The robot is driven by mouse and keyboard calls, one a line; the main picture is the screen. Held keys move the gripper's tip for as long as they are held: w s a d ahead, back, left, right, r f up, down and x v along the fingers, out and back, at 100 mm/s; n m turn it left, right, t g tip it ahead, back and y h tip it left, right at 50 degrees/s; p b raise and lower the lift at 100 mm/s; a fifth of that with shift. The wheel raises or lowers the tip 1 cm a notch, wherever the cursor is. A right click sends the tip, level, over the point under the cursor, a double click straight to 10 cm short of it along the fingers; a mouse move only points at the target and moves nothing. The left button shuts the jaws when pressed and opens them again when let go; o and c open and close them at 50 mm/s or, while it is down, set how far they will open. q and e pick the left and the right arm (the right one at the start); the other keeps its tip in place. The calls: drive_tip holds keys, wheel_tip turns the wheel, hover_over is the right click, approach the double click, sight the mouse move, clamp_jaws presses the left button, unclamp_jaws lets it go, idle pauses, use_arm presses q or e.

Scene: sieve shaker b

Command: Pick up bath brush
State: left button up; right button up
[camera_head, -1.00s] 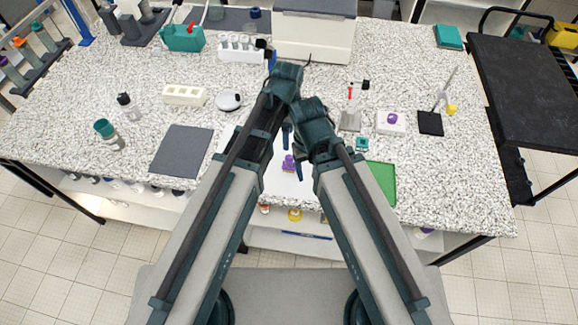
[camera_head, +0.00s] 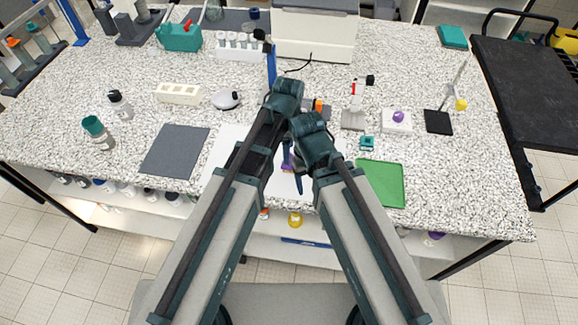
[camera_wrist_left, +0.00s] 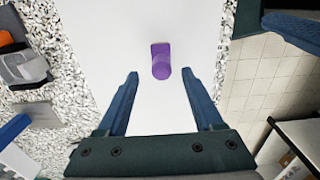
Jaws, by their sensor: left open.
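A small purple object (camera_wrist_left: 161,62), a block with a rounded end, rests on a white sheet (camera_wrist_left: 95,40) in the left wrist view. I cannot tell for sure that it is the bath brush. In the head view the purple object (camera_head: 286,168) is mostly hidden by my arms. My left gripper (camera_wrist_left: 160,74) is open and empty, its two blue fingers pointing toward the object, which lies between their lines. In the head view my left gripper (camera_head: 292,168) hangs over the sheet. My right gripper is hard to make out behind the arm links.
A green tray (camera_head: 382,184) lies right of the sheet and a dark grey mat (camera_head: 174,150) lies left. A small teal piece (camera_head: 367,143), a white stand (camera_head: 354,118) and a white block with a purple knob (camera_head: 397,120) stand behind the tray. The table's front edge is close.

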use_arm(q)
wheel_tip(320, 180, down, 4)
drive_tip(key=b, duration=0.3)
drive_tip(key=shift+s+d, duration=0.1)
use_arm(e)
wheel_tip(320, 180, down, 4)
drive_tip(key=shift+f, duration=0.1)
use_arm(q)
clamp_jaws()
